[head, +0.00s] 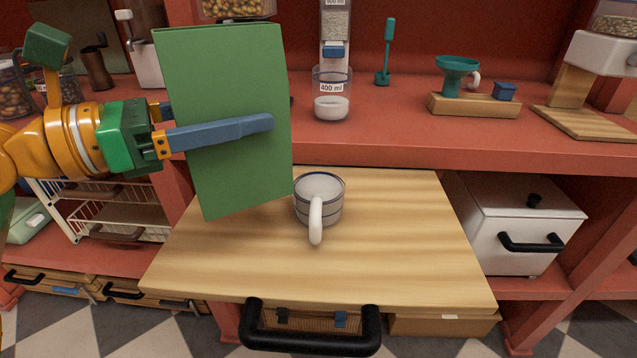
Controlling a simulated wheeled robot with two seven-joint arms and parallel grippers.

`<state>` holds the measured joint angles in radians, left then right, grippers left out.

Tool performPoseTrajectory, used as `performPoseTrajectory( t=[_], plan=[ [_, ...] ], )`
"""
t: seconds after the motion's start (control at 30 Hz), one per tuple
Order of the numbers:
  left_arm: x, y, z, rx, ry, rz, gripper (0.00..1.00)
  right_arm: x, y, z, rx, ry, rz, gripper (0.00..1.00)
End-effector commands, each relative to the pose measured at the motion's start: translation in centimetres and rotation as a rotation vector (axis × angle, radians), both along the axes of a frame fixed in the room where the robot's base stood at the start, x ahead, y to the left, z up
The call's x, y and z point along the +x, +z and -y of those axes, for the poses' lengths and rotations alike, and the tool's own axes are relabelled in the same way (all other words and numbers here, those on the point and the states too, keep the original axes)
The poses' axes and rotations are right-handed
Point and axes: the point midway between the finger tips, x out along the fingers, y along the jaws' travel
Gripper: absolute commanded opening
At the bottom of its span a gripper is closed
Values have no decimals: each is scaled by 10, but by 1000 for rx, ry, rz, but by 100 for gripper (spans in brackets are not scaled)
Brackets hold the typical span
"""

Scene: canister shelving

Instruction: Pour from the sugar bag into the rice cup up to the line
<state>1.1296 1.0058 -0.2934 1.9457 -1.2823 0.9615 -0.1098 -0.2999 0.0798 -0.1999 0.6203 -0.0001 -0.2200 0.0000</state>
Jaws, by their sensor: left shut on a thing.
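A plain green bag (225,75), box-like with no readable label, is upright with a slight tilt. My left gripper (232,125) is shut on it, one blue-grey finger across its front and the other mostly hidden behind. A striped grey-white mug (319,206) stands upright on the wooden pull-out board, handle facing me, just right of the bag's lower edge. Its inside looks pale; its contents are unclear. A clear cup (332,101) marked 400 ml, with white content low in it, stands on the red shelf under a dispenser. No label shows which one is the rice cup.
The wooden board (400,265) is clear right of the mug, with a black handle (311,338) at its front. On the shelf stand a green funnel (457,70) on a wooden block and a teal tool (387,52). A white bin (512,215) is below right.

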Motion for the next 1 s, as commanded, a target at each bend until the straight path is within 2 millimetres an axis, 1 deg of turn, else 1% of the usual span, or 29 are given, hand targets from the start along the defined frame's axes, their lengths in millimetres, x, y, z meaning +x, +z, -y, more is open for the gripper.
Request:
performPoseTrajectory(
  t=[0.13,0.6,0.73,1.0],
  plan=[
    [-3,9,-6,-2,2,1,6,0,5,0,0,0,0,57],
    [-30,49,-47,-1,2,-1,6,0,21,0,0,0,0,57],
    [-33,52,-50,0,0,0,6,0,22,0,0,0,0,57],
    [-33,51,-50,1,0,0,6,0,21,0,0,0,-1,57]
  ],
)
